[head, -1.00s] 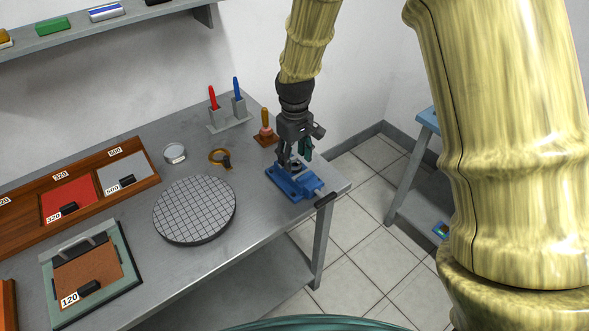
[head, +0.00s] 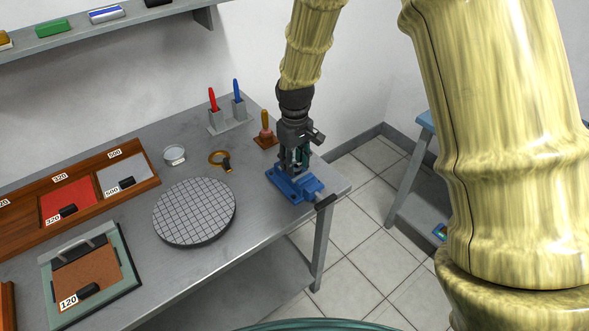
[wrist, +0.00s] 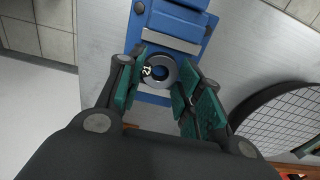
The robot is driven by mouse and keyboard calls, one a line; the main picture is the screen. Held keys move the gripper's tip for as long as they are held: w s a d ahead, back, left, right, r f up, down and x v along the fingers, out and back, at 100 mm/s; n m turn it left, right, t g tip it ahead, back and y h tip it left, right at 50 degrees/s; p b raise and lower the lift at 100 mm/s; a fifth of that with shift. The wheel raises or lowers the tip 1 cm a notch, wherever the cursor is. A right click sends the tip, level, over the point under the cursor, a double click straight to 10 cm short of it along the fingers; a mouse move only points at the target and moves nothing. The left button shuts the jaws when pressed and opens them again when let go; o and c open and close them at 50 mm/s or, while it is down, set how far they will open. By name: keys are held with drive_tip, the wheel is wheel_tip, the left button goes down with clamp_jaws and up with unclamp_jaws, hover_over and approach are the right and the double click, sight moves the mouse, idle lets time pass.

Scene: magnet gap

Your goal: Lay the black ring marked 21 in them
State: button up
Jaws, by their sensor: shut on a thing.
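A blue vise (head: 312,187) sits at the right end of the bench, and its blue body also shows in the wrist view (wrist: 176,22). A dark grey ring (wrist: 160,86) with a white mark on its left side shows over the vise, its hole facing the camera. My gripper (head: 296,168) points down at the vise. In the wrist view its green-padded fingers (wrist: 160,80) are on either side of the ring, shut on it. Whether the ring touches the vise is hidden.
A round gridded plate (head: 195,210) lies left of the vise. The bench's right edge is close to the vise.

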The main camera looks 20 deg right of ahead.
drive_tip(key=shift+r+p, duration=1.9)
drive_tip(key=shift+r, duration=0.6)
